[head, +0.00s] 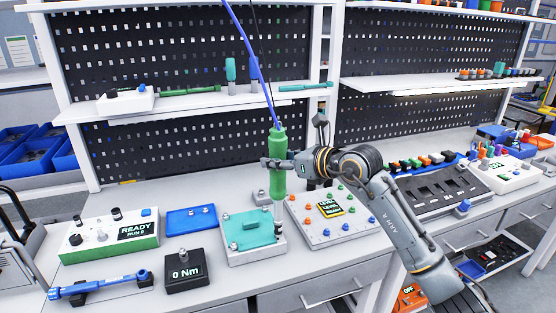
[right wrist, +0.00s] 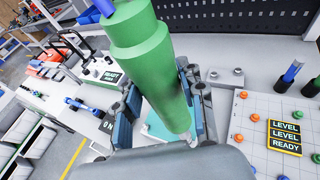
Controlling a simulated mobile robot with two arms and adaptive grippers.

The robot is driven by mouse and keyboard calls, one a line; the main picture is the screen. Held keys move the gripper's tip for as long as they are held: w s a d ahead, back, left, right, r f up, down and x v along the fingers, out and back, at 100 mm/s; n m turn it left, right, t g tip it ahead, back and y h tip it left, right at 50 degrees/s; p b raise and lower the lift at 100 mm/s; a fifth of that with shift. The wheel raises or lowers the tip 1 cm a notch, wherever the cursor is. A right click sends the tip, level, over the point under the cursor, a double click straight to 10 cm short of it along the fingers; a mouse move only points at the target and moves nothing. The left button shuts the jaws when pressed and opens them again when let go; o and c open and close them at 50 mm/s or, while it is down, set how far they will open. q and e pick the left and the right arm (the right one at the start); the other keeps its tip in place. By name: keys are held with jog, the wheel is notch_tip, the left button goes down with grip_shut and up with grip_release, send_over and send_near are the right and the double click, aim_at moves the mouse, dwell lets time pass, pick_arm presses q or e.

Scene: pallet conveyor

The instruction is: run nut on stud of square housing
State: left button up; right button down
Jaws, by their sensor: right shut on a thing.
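My right gripper (head: 277,162) is shut around a green hanging nutrunner (head: 277,182), which is upright with a blue cable rising from its top. The driver's thin lower end points down at the right side of the teal square housing (head: 243,236), near its edge. I cannot tell whether its tip touches a stud or nut there. The housing sits on a white fixture block (head: 262,258) with small posts at its corners. In the right wrist view the green nutrunner (right wrist: 160,75) fills the middle and hides most of the housing. My left gripper is out of view.
A levelling plate (head: 335,232) with orange, blue and green knobs stands just right of the housing. Left are a black "0 Nm" box (head: 186,271), a blue tray (head: 191,219), a READY unit (head: 110,235) and a blue torque wrench (head: 100,285). A shelf (head: 200,100) runs behind.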

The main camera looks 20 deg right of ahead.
aim_at(283, 132)
jog(key=shift+f+b, duration=0.45)
jog(key=shift+f, duration=0.35)
dwell(0.8)
dwell(0.4)
notch_tip(283, 132, up, 9)
jog(key=p, duration=0.5)
jog(key=shift+f, duration=0.3)
